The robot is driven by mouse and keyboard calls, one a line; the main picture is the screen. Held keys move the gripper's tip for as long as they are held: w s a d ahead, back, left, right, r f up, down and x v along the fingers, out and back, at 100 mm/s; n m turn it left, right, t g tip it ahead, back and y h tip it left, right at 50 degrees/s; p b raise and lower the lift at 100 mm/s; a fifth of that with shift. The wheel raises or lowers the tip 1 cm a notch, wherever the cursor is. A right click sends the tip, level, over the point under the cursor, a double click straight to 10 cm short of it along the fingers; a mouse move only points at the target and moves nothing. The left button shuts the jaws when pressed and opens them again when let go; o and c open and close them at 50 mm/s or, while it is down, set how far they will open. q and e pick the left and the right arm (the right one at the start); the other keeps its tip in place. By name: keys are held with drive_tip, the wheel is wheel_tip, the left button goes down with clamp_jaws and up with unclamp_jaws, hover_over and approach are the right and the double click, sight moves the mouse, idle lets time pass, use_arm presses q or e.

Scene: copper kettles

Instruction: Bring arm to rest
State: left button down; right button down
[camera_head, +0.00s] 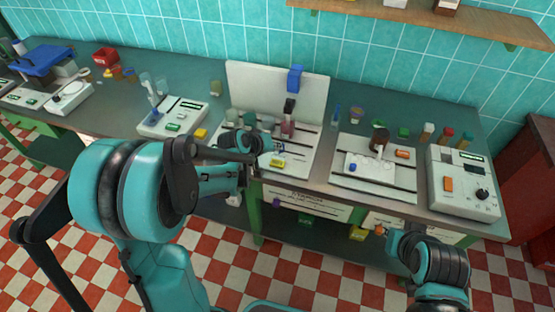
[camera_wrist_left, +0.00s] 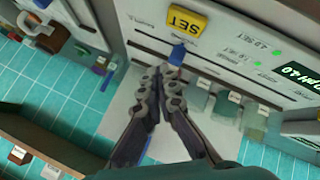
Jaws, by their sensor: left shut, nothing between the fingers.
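My left arm comes in from the left in the head view. Its gripper (camera_head: 250,157) is over the front of the white instrument with the upright back panel (camera_head: 255,82). In the left wrist view the two fingers of this gripper (camera_wrist_left: 163,80) are shut together with nothing between them. Their tips appear close to a small blue piece (camera_wrist_left: 178,55) and a yellow SET button (camera_wrist_left: 187,18); contact cannot be told. The yellow button also shows in the head view (camera_head: 277,163). My right arm (camera_head: 435,262) is at the lower right, and its fingers cannot be made out.
The grey bench (camera_head: 322,178) carries a white meter (camera_head: 172,118) on the left, a tray with a dark jar (camera_head: 380,138) and a white box with a dial (camera_head: 463,185) on the right. A wooden shelf (camera_head: 430,15) hangs above. The checkered floor in front is open.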

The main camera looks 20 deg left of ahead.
idle(0.8)
use_arm(q)
drive_tip(key=s+r+m+y, duration=0.1)
drive_tip(key=s+r+m, duration=0.1)
drive_tip(key=s, duration=1)
drive_tip(key=s+r+m+g+y, duration=0.1)
drive_tip(key=s+r+m+y, duration=0.1)
drive_tip(key=s, duration=1.1)
wheel_tip(320, 180, up, 2)
drive_tip(key=shift+r+m+b, duration=0.15)
drive_tip(key=shift+m+b, duration=0.3)
drive_tip(key=shift+m, duration=0.05)
